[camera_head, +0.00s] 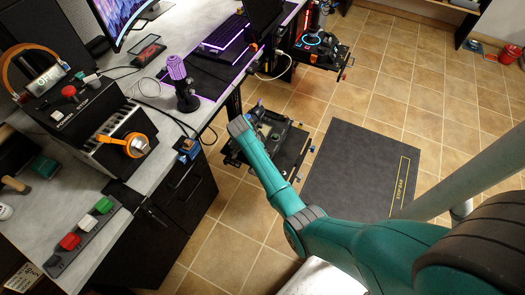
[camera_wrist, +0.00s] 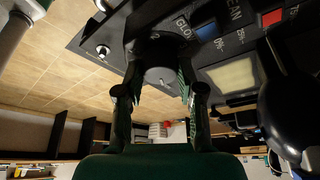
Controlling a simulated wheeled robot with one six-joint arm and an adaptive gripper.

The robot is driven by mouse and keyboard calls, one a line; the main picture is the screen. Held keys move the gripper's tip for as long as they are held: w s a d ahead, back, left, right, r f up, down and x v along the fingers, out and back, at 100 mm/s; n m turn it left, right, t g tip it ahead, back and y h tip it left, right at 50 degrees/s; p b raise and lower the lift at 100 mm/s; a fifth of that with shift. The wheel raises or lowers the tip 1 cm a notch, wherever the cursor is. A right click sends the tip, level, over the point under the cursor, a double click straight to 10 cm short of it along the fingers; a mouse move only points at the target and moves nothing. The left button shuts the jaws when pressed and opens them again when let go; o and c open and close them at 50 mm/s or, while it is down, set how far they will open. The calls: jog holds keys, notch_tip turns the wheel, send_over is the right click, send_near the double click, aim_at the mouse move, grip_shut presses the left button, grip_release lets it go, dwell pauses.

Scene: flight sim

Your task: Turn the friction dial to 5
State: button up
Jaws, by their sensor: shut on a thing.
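In the wrist view, a dark round knob with a grey face, taken as the friction dial (camera_wrist: 161,77), sits at the edge of a dark control panel (camera_wrist: 90,38). My gripper (camera_wrist: 160,88) is shut on this knob, with one finger on each side of it. I cannot read a number or pointer on the knob. In the head view, my arm reaches down to the dark cockpit rig beside the desk (camera_head: 290,150). My gripper and the dial are hidden there behind the arm.
The panel carries a blue button (camera_wrist: 207,32), a red button (camera_wrist: 272,18) and a small toggle (camera_wrist: 103,51) close to the knob. A black rounded control (camera_wrist: 290,112) stands at the right. A grey desk (camera_head: 135,85) lies left; a dark mat (camera_head: 360,170) lies on the tiled floor.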

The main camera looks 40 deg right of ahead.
jog(key=shift+a+m, duration=0.1)
jog(key=shift+m, duration=0.2)
jog(key=shift+f, duration=0.1)
jog(key=o, duration=1.1)
jog(key=shift+o, duration=0.2)
jog(key=v, duration=1.2)
jog(key=shift+w, duration=0.1)
